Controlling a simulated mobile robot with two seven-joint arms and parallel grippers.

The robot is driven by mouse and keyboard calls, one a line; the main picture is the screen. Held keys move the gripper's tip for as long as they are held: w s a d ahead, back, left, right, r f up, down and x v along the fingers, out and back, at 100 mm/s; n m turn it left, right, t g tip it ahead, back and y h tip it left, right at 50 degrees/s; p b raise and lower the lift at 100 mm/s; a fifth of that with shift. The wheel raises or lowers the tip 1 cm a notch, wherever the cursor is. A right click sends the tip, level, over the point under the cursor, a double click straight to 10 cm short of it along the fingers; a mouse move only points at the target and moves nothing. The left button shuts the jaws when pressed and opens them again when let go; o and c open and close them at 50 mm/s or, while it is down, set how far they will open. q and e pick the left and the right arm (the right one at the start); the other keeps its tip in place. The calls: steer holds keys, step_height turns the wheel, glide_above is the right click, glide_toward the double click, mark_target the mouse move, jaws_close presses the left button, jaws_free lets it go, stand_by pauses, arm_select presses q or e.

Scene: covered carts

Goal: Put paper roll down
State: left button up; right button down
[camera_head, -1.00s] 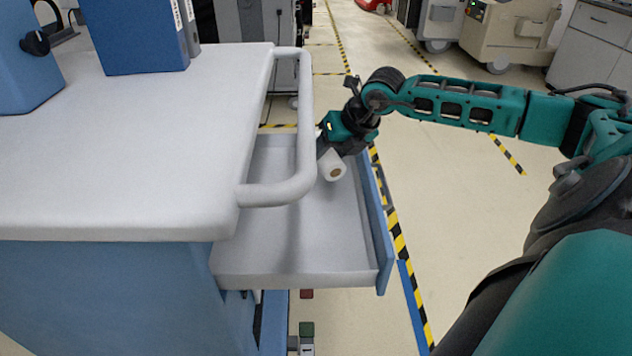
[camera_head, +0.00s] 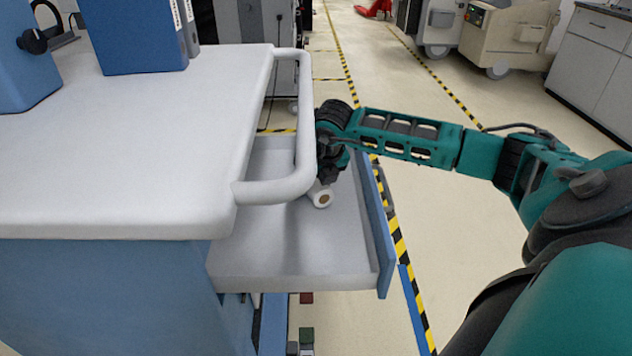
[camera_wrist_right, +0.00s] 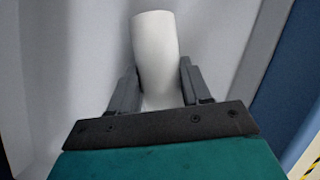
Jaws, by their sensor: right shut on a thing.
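The white paper roll (camera_head: 321,197) with a brown core shows at its end inside the open drawer (camera_head: 290,262) of the cart. It also shows in the right wrist view (camera_wrist_right: 155,50), between the two dark fingers. My right gripper (camera_head: 325,180) is shut on the roll, low in the drawer beside the cart's handle; its fingers also show in the wrist view (camera_wrist_right: 157,85). The roll is close to the drawer floor; I cannot tell whether it touches. My left gripper is not in view.
The cart's white top (camera_head: 130,150) and its rail handle (camera_head: 306,130) overhang the drawer's left side. The near part of the drawer is empty.

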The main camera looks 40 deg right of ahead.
steer(key=c, duration=0.8)
jaws_free()
steer(key=shift+s+f, duration=0.15)
steer(key=shift+f, duration=0.2)
steer(key=o, duration=0.4)
steer(key=shift+p+v, duration=0.9)
steer(key=shift+v, duration=2.7)
steer(key=shift+r, duration=0.3)
